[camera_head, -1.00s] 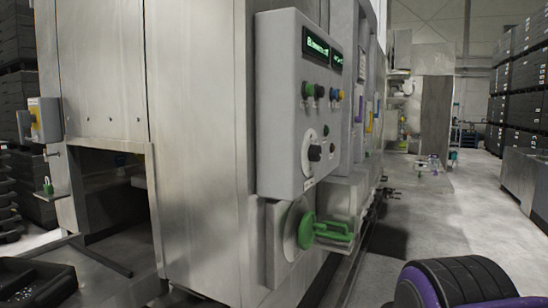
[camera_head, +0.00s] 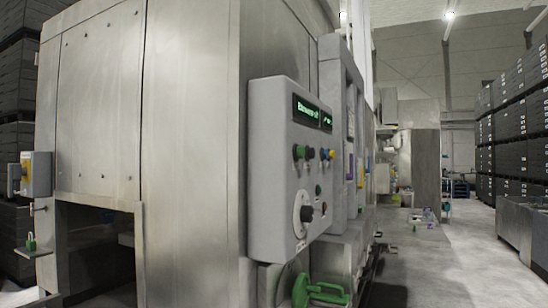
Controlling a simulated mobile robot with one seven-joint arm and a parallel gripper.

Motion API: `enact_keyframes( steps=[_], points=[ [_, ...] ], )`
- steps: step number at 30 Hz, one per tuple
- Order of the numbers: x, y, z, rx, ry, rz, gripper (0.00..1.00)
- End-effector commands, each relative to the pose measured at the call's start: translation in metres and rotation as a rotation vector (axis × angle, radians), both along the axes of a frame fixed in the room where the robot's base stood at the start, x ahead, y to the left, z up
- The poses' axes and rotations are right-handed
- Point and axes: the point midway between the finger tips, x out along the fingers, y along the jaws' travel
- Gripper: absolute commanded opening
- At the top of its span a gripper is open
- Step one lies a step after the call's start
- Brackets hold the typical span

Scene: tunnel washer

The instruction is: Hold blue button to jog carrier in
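The grey control panel (camera_head: 270,190) is fixed to the side of the steel washer housing (camera_head: 190,160). A row of small buttons sits below its lit green displays (camera_head: 306,109). The blue button (camera_head: 323,154) is near the right end of the row, beside a yellow one (camera_head: 331,154). A green button (camera_head: 298,152) is at the row's left end. The button faces are small and seen at an angle. I cannot tell whether any is pressed. My gripper is not in view. No carrier can be made out.
A dark rotary knob (camera_head: 306,213) is lower on the panel, above a green handle (camera_head: 320,291). A yellow-and-grey switch box (camera_head: 38,174) is at the left by a dark opening. Clear floor runs down the aisle at right, beside stacked dark crates (camera_head: 520,130).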

Motion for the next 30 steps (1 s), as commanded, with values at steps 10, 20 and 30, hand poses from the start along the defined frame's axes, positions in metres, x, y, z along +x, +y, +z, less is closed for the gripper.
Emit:
enact_keyframes(
  steps=[10, 20, 30],
  points=[
    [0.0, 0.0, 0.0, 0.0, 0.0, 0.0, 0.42],
    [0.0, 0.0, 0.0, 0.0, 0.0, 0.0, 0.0],
    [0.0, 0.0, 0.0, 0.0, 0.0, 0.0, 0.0]
  ],
)
